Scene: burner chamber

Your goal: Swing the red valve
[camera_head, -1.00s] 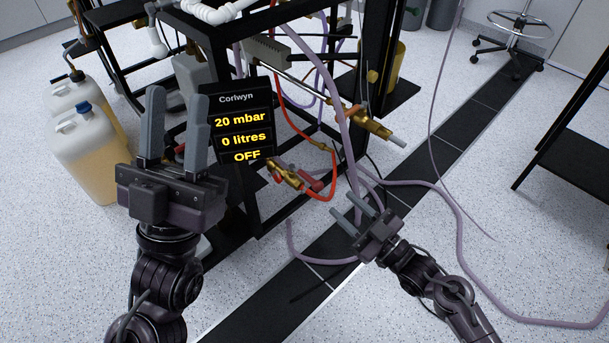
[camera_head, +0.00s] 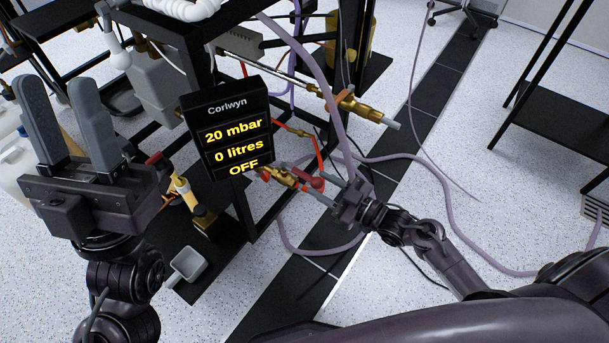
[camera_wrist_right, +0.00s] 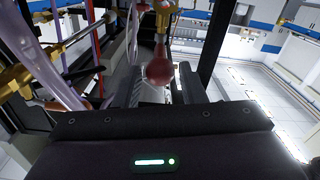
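The red valve (camera_head: 315,183) is a red handle on a brass fitting (camera_head: 280,177), just right of the display in the head view. In the right wrist view its rounded red end (camera_wrist_right: 158,68) shows between the two fingers. My right gripper (camera_head: 325,186) is open, with a finger on either side of the red handle; I cannot tell whether either touches it. It also shows in the right wrist view (camera_wrist_right: 160,85). My left gripper (camera_head: 62,90) is open and empty, fingers up, left of the display.
A Corlwyn display (camera_head: 230,130) reads 20 mbar, 0 litres, OFF. A brass fitting (camera_head: 355,107) sticks out above the valve. Purple hoses (camera_head: 335,95) hang close by the right gripper.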

